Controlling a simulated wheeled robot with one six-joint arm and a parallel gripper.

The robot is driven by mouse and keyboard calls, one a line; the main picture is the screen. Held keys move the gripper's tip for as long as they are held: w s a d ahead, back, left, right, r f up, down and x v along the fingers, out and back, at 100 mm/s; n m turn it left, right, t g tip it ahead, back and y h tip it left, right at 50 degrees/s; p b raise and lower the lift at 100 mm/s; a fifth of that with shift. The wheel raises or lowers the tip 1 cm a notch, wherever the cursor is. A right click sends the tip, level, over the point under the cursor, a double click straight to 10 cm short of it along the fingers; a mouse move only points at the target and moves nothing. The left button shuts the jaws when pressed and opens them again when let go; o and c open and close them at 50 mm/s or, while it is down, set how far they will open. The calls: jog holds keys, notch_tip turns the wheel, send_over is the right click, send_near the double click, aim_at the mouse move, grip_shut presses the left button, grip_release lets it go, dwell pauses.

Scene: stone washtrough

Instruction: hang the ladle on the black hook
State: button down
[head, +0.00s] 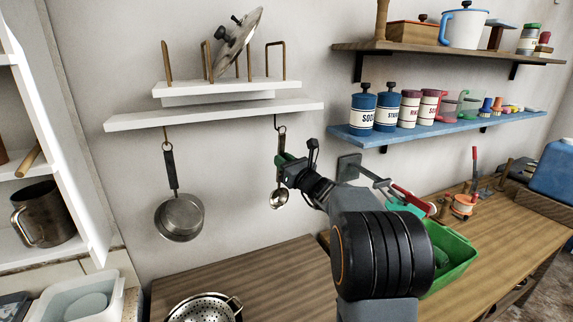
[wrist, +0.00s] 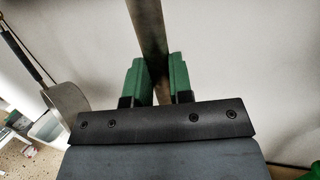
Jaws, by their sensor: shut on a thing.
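The ladle (head: 279,198) is upright, with its small metal bowl at the bottom and its handle rising past my gripper. The black hook (head: 276,121) hangs under the white shelf on the right. The top of the ladle is right at the hook's lower end; I cannot tell whether its loop is around the hook or only beside it. My gripper (head: 285,162) is shut on the ladle's handle below the hook. In the wrist view the handle (wrist: 148,35) stands between the green fingertips (wrist: 158,80). The bowl is not seen there.
A pan (head: 180,217) hangs from a brass hook (head: 166,134) to the left. The white shelf (head: 215,114) is just above. A blue shelf (head: 440,127) with canisters is to the right. A colander (head: 205,307) and a green tub (head: 452,258) stand below.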

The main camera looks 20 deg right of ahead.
jog(key=shift+w+f+b, duration=0.25)
jog(key=shift+w, duration=0.5)
jog(key=shift+w+f+b, duration=0.2)
jog(key=shift+w+b, duration=0.05)
jog(key=shift+w, duration=0.55)
jog(key=shift+w+f+b, duration=0.25)
jog(key=shift+w, duration=0.5)
